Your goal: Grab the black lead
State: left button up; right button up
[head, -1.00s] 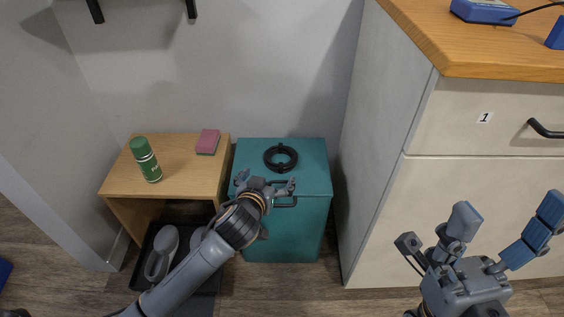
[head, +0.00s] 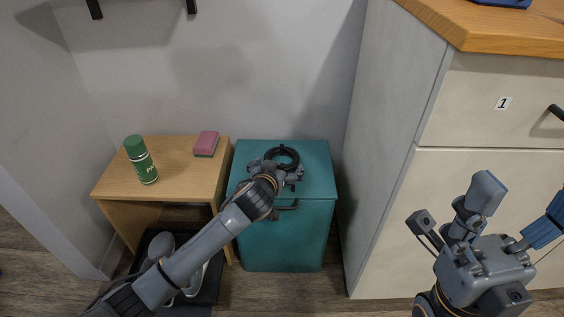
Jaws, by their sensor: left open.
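The black lead (head: 283,150) lies coiled in a ring on top of the teal cabinet (head: 318,160). My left gripper (head: 279,166) is open at the near side of the coil, with its fingers spread to either side. The gripper hides the near part of the coil, and I cannot tell whether it touches it. My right gripper (head: 517,215) is at the lower right, in front of the drawers, with its fingers spread wide and nothing between them. One of its fingers is cut off by the picture edge.
A small wooden bench (head: 180,178) at left holds a green can (head: 141,160) and a pink sponge (head: 206,144). Shoes (head: 160,247) sit on a black tray (head: 207,290) below. A drawer unit (head: 390,180) with a wooden top stands close on the right.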

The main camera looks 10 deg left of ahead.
pick_arm(q)
jog(key=c, duration=1)
jog(key=shift+c, duration=0.2)
jog(key=shift+r, duration=0.2)
